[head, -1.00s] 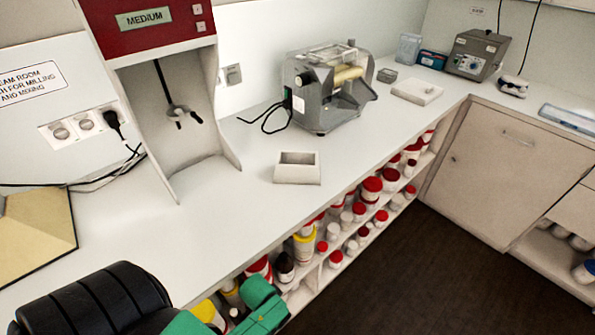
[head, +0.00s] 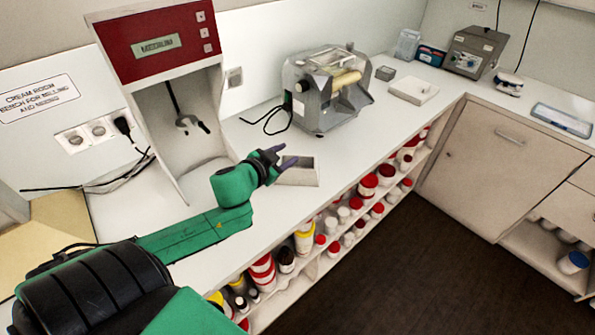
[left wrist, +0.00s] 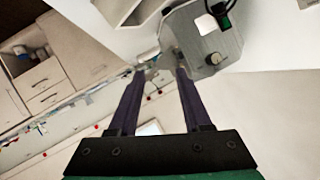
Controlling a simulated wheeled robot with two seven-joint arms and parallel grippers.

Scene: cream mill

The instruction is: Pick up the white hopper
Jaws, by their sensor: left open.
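The white hopper (head: 303,178) is a small open-topped white box on the bench, in front of the grey roller mill (head: 324,100). My left gripper (head: 281,157) has dark purple fingers, spread open and empty. In the head view it overlaps the hopper's left and back rim; I cannot tell whether it touches. In the left wrist view the open fingers (left wrist: 160,73) point toward the grey mill (left wrist: 210,45). A pale box-like shape, probably the hopper (left wrist: 122,10), is cut off at the top edge there. My right gripper is not in view.
A red and white mixer stand (head: 180,100) is at the left. A white block (head: 413,90) lies farther along the bench. Lidded jars (head: 368,185) fill the shelf below the front edge. The bench between hopper and block is clear.

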